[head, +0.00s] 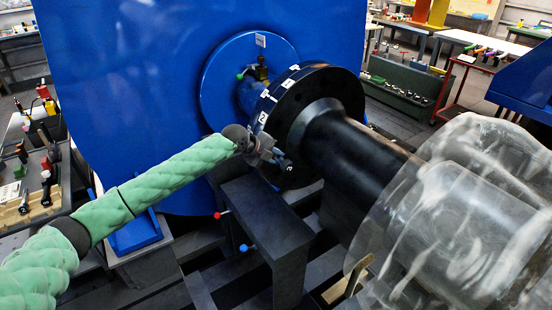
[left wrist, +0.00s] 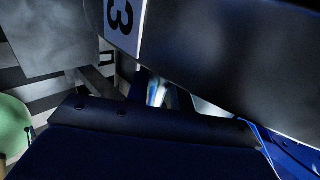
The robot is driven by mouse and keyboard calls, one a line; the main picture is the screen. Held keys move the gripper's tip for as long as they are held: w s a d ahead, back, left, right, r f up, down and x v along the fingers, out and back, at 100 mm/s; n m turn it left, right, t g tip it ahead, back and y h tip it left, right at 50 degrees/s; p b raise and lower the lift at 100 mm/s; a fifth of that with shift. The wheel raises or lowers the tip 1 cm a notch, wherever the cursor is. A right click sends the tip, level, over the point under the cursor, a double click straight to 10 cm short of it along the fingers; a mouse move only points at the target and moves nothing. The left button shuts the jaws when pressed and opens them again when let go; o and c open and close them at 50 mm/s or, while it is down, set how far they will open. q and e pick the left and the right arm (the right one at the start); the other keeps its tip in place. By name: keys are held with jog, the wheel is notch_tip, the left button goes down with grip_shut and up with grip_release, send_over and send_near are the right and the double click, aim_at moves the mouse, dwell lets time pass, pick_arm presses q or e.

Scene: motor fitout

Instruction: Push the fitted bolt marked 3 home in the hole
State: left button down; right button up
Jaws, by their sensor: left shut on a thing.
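The black coupling flange (head: 318,108) stands against the blue motor, with white number labels around its rim. A label with a 3 (left wrist: 121,17) shows on the dark rim in the left wrist view. My left gripper (head: 274,157) is at the lower left edge of the flange, at the end of my green-sleeved arm. It is shut on what looks like the bolt marked 3 (left wrist: 157,93), a small bright metal piece below the label in the left wrist view. The hole and how deep the bolt sits are hidden. My right gripper is not in view.
The blue motor housing (head: 130,75) rises behind the flange. A dark stand (head: 265,225) is below the gripper. Tool benches stand at the far left and back right.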

pick_arm(q)
jog(key=shift+w+a, duration=0.45)
jog(key=shift+w, duration=0.15)
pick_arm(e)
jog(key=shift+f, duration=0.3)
pick_arm(q)
jog(key=c, duration=1.2)
grip_release()
jog(key=shift+r, duration=0.1)
jog(key=shift+c, duration=0.2)
jog(key=shift+o, duration=0.5)
jog(key=b+v, duration=0.3)
jog(key=v, duration=0.4)
jog(key=shift+s+a+r, duration=0.2)
jog(key=shift+r, duration=0.05)
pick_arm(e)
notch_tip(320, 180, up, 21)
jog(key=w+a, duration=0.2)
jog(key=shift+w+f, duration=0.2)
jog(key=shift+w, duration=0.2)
pick_arm(q)
jog(key=shift+c, duration=0.2)
